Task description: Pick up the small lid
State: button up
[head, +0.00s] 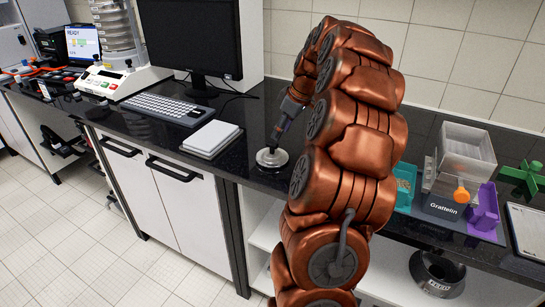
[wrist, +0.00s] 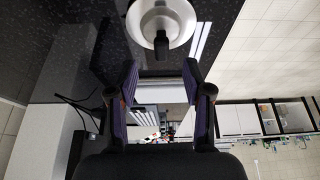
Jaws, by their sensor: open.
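The small lid (head: 272,158) is a round, shiny metal disc with a knob on top. It lies on the dark worktop near the front edge, right of a white pad. In the wrist view the lid (wrist: 174,10) is at the top centre, its black knob (wrist: 161,44) pointing toward my gripper. My gripper (wrist: 160,74) is open and empty, with its two fingers apart and the knob beyond the tips, roughly between them. In the head view my gripper (head: 276,138) is just above the lid, seemingly apart from it; the exact gap is hard to tell.
A white pad (head: 211,138), a keyboard (head: 169,108) and a monitor (head: 190,40) are left of the lid. A sieve shaker (head: 112,75) stands farther left. Right of my arm are a clear box (head: 466,150), a purple holder (head: 485,208) and a green part (head: 522,178).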

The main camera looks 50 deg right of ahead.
aim_at(273, 143)
jog(key=shift+p+x, duration=1.15)
jog(key=shift+x, duration=2.55)
jog(key=shift+a, duration=0.15)
jog(key=shift+c, duration=0.3)
grip_shut()
